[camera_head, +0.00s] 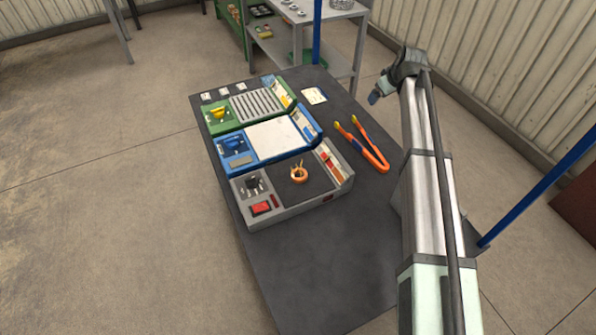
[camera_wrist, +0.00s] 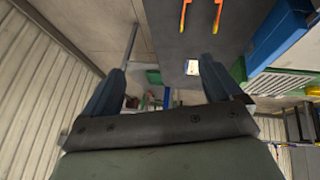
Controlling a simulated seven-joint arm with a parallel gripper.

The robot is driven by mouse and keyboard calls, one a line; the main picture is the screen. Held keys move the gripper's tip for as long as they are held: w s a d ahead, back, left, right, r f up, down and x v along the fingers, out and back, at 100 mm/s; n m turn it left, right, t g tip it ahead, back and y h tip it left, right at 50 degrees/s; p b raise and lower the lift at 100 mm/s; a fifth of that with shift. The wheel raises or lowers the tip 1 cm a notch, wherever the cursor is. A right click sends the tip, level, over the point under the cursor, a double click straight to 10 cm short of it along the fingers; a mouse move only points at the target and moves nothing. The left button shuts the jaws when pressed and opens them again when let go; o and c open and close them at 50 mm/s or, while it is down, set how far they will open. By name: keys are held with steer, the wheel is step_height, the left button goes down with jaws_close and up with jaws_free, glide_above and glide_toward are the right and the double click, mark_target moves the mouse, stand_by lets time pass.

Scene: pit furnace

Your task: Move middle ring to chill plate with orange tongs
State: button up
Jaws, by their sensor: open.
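My gripper (camera_head: 376,97) is in the air to the right of the table in the head view. In the wrist view its two blue-grey fingers (camera_wrist: 162,85) are wide apart with nothing between them. The orange tongs (camera_head: 368,148) lie on the table to the right of the stations, apart from my gripper; part of them shows at the top of the wrist view (camera_wrist: 202,14). One orange ring-shaped piece (camera_head: 299,175) sits on the dark pad of the grey station (camera_head: 285,213). I cannot tell which surface is the chill plate: the blue station (camera_head: 232,134) has a pale flat plate, the green station (camera_head: 283,89) a slatted one.
The dark table (camera_head: 320,255) is clear at its front. A white card (camera_head: 314,95) lies at the back right of the table. A shelf unit (camera_head: 292,45) stands behind it. A blue post (camera_head: 540,180) is at the right.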

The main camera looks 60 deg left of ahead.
steer(key=s+d+f+m+g+h, duration=0.1)
steer(key=s+f+h, duration=0.3)
steer(key=f, duration=0.6)
steer(key=shift+s+d+g+h, duration=0.4)
steer(key=shift+s+d+g, duration=0.05)
steer(key=shift+g, duration=0.15)
steer(key=shift+f, duration=0.1)
steer(key=shift+a+f, duration=0.15)
steer(key=shift+f, duration=1.3)
steer(key=shift+a+f, duration=0.15)
steer(key=shift+f, duration=1.35)
steer(key=shift+a+f, duration=0.15)
steer(key=shift+f, duration=1.3)
steer(key=c, duration=0.7)
step_height(320, 180, up, 12)
steer(key=shift+r, duration=0.1)
